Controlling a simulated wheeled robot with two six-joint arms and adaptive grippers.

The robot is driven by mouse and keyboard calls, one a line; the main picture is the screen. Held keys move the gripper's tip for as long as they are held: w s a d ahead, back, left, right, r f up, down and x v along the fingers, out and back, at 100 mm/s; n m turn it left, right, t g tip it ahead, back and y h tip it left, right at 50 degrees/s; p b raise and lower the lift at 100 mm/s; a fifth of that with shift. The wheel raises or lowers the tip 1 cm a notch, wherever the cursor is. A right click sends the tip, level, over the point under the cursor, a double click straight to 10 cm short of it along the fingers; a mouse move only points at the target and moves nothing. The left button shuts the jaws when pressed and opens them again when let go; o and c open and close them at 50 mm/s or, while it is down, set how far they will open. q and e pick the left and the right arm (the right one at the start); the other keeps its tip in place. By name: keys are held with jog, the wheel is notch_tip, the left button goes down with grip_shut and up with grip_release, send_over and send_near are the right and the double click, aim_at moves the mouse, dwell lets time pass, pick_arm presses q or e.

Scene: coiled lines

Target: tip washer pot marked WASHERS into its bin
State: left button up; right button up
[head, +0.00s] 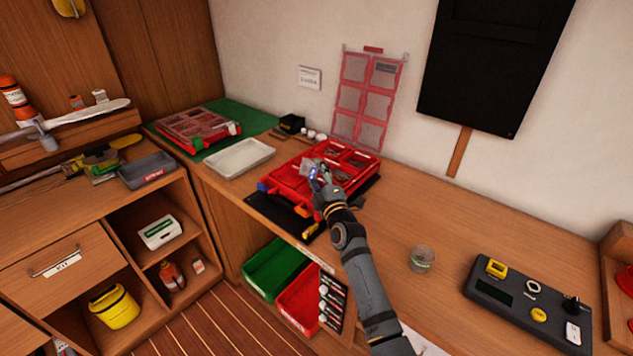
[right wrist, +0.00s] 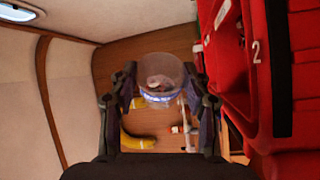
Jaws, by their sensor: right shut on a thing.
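My right gripper (head: 318,182) is over the red compartment case (head: 276,180) on the bench. In the right wrist view the gripper (right wrist: 160,100) is shut on a clear round pot (right wrist: 158,72) with small pale contents at its bottom. A blue band runs around the pot; I cannot read any marking on it. The red case (right wrist: 240,75) fills the right side of that view, with a "2" on it, beside the pot. In the head view my gripper hides part of the case's bins, and I cannot tell which bin is under the pot. My left gripper is not in view.
Another small clear pot (head: 422,259) stands on the bench to the right. A white tray (head: 240,158) and a second red case (head: 195,130) lie left. A dark control panel (head: 525,305) is at right. Green (head: 270,268) and red bins sit below the bench edge.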

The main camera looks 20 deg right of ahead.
jog(key=shift+d+f+m+b, duration=0.2)
jog(key=shift+m+b, duration=0.45)
jog(key=shift+m, duration=0.25)
jog(key=shift+t+h, duration=0.3)
jog(key=shift+h, duration=0.1)
jog(key=shift+r+m, duration=0.1)
jog(key=shift+m, duration=0.2)
dwell(1.1)
